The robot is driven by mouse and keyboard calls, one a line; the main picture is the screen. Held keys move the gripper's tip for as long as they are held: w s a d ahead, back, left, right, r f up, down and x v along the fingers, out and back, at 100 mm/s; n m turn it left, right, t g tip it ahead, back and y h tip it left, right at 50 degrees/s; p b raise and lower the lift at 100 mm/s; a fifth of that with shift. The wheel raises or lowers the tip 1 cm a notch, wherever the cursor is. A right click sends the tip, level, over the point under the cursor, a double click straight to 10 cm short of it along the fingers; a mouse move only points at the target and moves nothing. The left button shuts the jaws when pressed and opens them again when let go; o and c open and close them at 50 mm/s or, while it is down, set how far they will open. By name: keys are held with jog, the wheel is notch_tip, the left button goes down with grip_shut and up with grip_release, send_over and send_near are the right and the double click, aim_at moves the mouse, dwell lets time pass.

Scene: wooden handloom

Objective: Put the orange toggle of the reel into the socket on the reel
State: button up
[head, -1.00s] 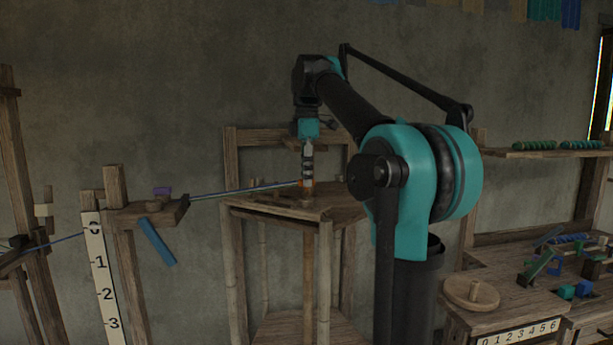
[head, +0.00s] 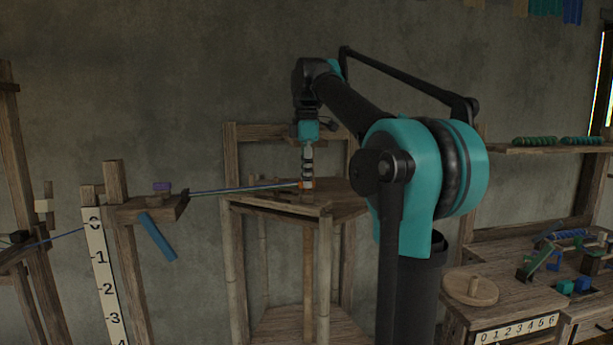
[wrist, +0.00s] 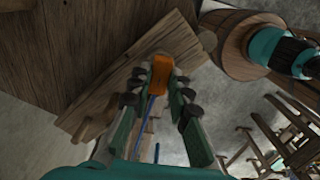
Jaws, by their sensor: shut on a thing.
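My gripper (head: 307,182) points down over the wooden stand (head: 325,281) in the middle of the head view. In the wrist view my gripper (wrist: 160,88) is shut on the orange toggle (wrist: 161,72), which sits between its fingertips. The toggle also shows as a small orange spot (head: 302,185) in the head view. A blue cord (wrist: 147,110) runs from the toggle, and in the head view it stretches left. The toggle is close above the stand top; I cannot tell whether it touches. I cannot make out the reel's socket.
A wooden post with a shelf (head: 150,208) stands left, with a purple block (head: 162,187) and a blue bar (head: 157,237). A numbered rule (head: 103,270) stands beside it. A bench at right holds a round wooden disc with a peg (head: 470,290) and several coloured pieces.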

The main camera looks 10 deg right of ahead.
jog(key=shift+f, duration=0.15)
jog(key=shift+f, duration=0.55)
dwell(0.5)
jog(key=o, duration=0.9)
jog(key=shift+c, duration=0.2)
jog(key=shift+o, duration=0.3)
jog(key=o, duration=0.4)
jog(key=shift+r, duration=3.55)
